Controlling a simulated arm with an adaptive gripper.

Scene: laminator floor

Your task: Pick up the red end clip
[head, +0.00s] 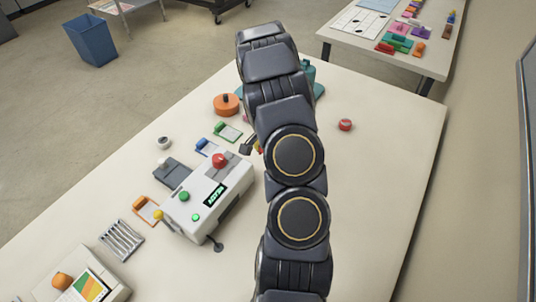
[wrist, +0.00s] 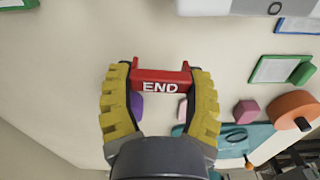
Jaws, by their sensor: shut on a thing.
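The red end clip (wrist: 160,79), with "END" in white letters, is between the yellow fingers of my gripper (wrist: 161,88) in the wrist view. A finger presses on each of its ends, and the gripper is shut on it. Pale table surface shows around the clip; I cannot tell its exact height above the table. In the head view my arm covers most of the gripper and clip, and only a small dark, yellow and red patch shows beside the arm.
A white laminator box (head: 208,197) with a red button stands left of my arm. Green (head: 228,133), blue (head: 208,147) and orange (head: 147,209) framed cards lie near it. An orange round thing (head: 226,105) and a small red round thing (head: 345,125) sit on the table. The table's right side is mostly clear.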

